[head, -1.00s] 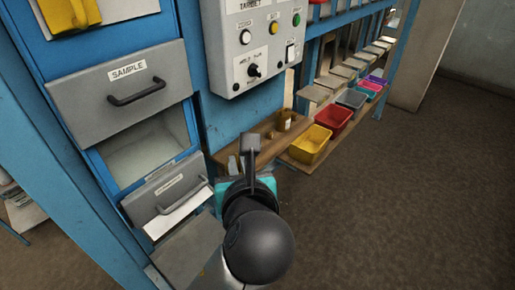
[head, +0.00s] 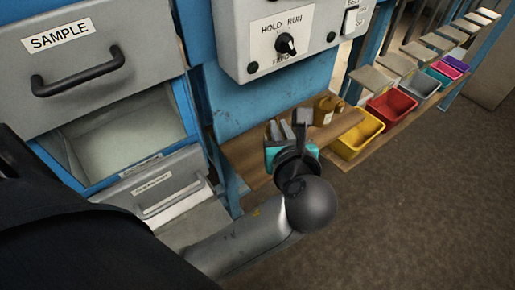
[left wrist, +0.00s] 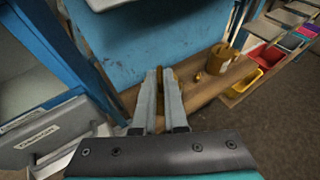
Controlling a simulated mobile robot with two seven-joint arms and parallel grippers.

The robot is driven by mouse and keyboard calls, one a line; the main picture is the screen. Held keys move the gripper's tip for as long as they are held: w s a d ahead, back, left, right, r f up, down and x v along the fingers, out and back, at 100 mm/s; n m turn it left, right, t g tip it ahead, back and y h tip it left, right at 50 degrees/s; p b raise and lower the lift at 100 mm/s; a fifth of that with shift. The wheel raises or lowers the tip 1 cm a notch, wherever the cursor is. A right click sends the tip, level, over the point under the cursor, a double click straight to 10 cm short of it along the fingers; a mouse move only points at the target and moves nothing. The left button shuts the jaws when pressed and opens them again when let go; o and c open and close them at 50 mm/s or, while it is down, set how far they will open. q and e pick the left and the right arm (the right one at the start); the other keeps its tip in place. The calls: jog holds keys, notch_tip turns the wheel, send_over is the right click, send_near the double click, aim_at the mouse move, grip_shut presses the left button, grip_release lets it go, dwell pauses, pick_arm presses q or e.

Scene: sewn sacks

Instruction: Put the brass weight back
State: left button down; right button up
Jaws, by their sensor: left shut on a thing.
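My left gripper (head: 287,130) is over the wooden shelf under the control panel, its wrist a dark round joint. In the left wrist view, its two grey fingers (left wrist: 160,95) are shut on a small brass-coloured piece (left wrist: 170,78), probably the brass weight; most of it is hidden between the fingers. A larger brass-brown pot (left wrist: 222,60) stands on the shelf beyond the fingertips, to the right; it also shows in the head view (head: 325,110). A small brass piece (left wrist: 197,77) sits on the shelf beside the pot. My right gripper is not in view.
The wooden shelf (head: 245,160) runs below the control panel (head: 290,40). Open drawers with a SAMPLE drawer (head: 95,60) above are at left. A yellow bin (head: 357,135), a red bin (head: 392,106) and more bins line the right. Brown floor lies open at right.

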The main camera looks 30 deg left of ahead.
pick_arm(q)
jog(key=shift+w+a+f+n+g+y+p, duration=1.05)
jog(key=shift+w+a+n+g+y+p, duration=0.6)
jog(key=shift+a+n+g+y, duration=0.9)
jog(key=shift+n+h, duration=0.35)
jog(key=shift+n, duration=0.1)
jog(key=f+b, duration=0.1)
jog(key=f, duration=0.2)
jog(key=f+b, duration=0.1)
jog(key=f, duration=0.2)
jog(key=a+f+b, duration=0.1)
jog(key=f, duration=0.3)
jog(key=shift+s, duration=0.1)
jog(key=shift+f, duration=0.1)
jog(key=c, duration=1.3)
grip_release()
jog(key=shift+s+f+g, duration=0.1)
jog(key=shift+f+g, duration=0.05)
jog(key=shift+g, duration=0.2)
jog(key=o, duration=0.3)
jog(key=shift+o, duration=0.2)
